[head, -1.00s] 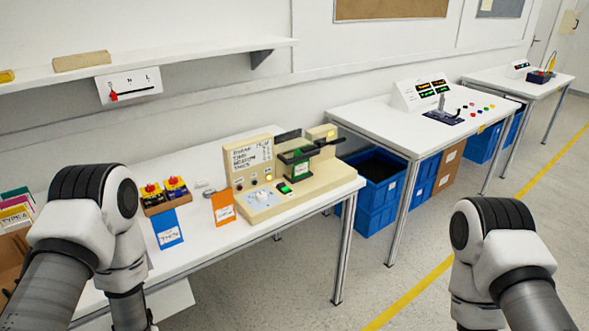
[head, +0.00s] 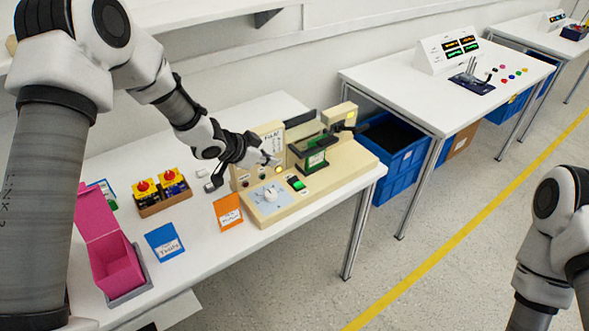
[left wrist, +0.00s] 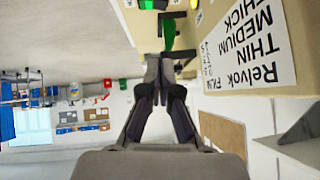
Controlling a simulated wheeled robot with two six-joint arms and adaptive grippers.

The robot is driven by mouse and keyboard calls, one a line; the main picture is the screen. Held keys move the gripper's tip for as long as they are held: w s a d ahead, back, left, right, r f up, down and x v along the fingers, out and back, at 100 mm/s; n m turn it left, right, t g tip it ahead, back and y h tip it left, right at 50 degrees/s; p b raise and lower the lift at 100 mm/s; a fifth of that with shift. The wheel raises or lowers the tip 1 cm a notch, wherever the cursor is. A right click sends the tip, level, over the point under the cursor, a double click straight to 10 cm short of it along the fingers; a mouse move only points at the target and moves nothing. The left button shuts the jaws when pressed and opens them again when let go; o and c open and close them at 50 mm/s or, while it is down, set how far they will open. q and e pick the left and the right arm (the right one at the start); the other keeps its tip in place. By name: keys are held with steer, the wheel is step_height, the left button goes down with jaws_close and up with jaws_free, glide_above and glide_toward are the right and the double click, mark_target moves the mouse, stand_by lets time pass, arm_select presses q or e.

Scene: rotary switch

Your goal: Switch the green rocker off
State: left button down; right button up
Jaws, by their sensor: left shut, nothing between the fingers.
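The green rocker (head: 296,183) sits on the sloped front of the beige machine (head: 342,171), right of the white dial plate (head: 263,204) and its knob. Whether it is on or off is too small to tell. My left gripper (head: 273,160) is shut and empty, in front of the machine's upright label panel (head: 270,137), above and left of the rocker. In the left wrist view the shut fingertips (left wrist: 159,60) point towards the machine, with the label sheet (left wrist: 247,48) at their right. My right gripper is out of view.
A dark and green press part (head: 312,155) stands behind the rocker. An orange card (head: 228,212), a blue card (head: 165,242) and a pink box (head: 112,260) are on the table at left. Blue crates (head: 398,165) stand on the floor beyond the table.

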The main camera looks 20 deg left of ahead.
arm_select(q)
steer(key=p, duration=0.2)
glide_above(296, 179)
steer(key=s+a, duration=0.1)
steer(key=s, duration=0.2)
steer(key=f, duration=0.7)
steer(key=shift+w+f, duration=0.25)
steer(key=shift+f, duration=0.05)
steer(key=shift+w+a+f+p, duration=0.15)
steer(key=shift+f+p, duration=0.35)
steer(key=shift+f, duration=0.75)
steer(key=shift+a+f, duration=0.15)
steer(key=shift+f, duration=0.35)
